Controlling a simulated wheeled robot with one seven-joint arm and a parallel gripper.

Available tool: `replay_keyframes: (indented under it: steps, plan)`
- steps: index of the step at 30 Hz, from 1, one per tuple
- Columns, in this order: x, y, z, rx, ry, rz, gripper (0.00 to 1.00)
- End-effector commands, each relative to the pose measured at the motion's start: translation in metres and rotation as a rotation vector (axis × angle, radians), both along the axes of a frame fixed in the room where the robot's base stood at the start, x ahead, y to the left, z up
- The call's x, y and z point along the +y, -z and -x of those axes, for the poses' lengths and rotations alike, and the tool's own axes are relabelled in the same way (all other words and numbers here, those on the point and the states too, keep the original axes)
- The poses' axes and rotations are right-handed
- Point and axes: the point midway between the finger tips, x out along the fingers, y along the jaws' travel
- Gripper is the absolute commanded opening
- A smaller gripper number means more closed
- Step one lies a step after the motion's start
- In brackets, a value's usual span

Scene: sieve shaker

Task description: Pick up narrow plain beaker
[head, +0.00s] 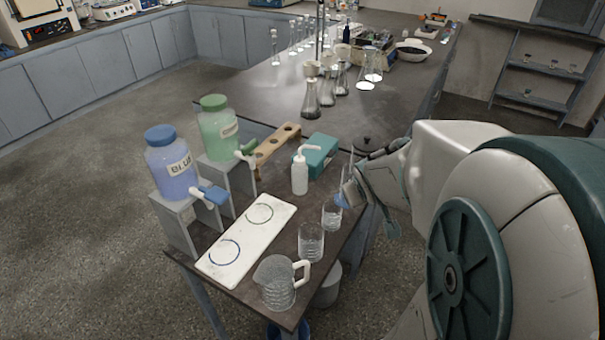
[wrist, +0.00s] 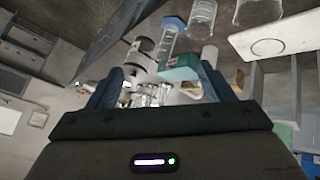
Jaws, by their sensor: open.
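Two clear beakers stand upright near the right edge of the small dark table. The narrower one (head: 332,215) is farther back, and the wider one (head: 311,242) is nearer the front. In the wrist view the narrower beaker (wrist: 201,18) and the wider one (wrist: 255,12) show at the top edge, partly cut off. I cannot make out whether either bears markings. My gripper (wrist: 162,80) is open and empty, apart from both beakers. In the head view it is by the table's right edge, just right of the narrower beaker, partly hidden by my arm.
A clear cylinder with a blue base (wrist: 168,40) stands close behind the narrower beaker. A handled jug (head: 277,284) is at the front corner. A white squeeze bottle (head: 300,175), teal box (head: 322,157) and white board (head: 228,262) are nearby.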

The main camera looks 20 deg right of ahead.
Motion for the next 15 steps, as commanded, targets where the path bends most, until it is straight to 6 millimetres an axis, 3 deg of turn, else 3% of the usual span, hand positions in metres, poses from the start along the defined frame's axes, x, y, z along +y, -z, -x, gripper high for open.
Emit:
replay_keyframes:
  steps: [1, 6, 12, 15]
  plan:
    - [-0.016, 0.026, -0.008, -0.014, -0.019, 0.011, 0.75]
    - [-0.042, 0.081, -0.032, -0.112, -0.163, -0.002, 0.75]
    - [-0.044, 0.143, -0.036, -0.254, -0.338, -0.15, 0.75]
    - [-0.037, 0.163, -0.03, -0.333, -0.405, -0.248, 0.75]
